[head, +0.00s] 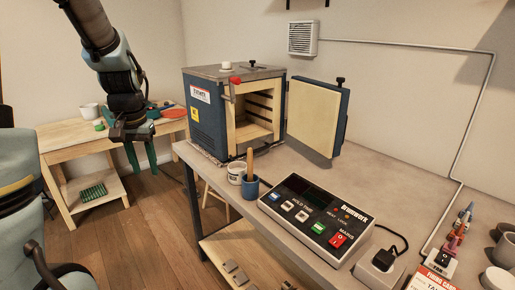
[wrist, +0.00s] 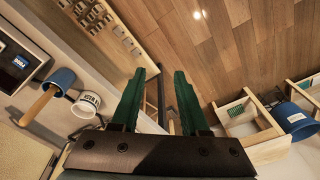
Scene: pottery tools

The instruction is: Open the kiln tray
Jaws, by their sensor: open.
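The kiln (head: 203,120) is a blue box with a grey top, standing at the far left end of the long workbench. Its door (head: 314,117) is swung wide open to the right. Inside are pale walls with ridged slots and a pale floor; I cannot make out a separate tray there. My gripper (head: 141,158) hangs left of the kiln, apart from it, with green fingers pointing down. In the wrist view my gripper (wrist: 159,72) is open and empty above the wooden floor. The kiln does not clearly show in the wrist view.
A control box (head: 316,213), a blue cup (head: 250,188) with a wooden handle and a white pot (head: 236,171) stand on the workbench (head: 385,180) in front of the kiln. A wooden side table (head: 75,132) stands at the left. Open floor lies between.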

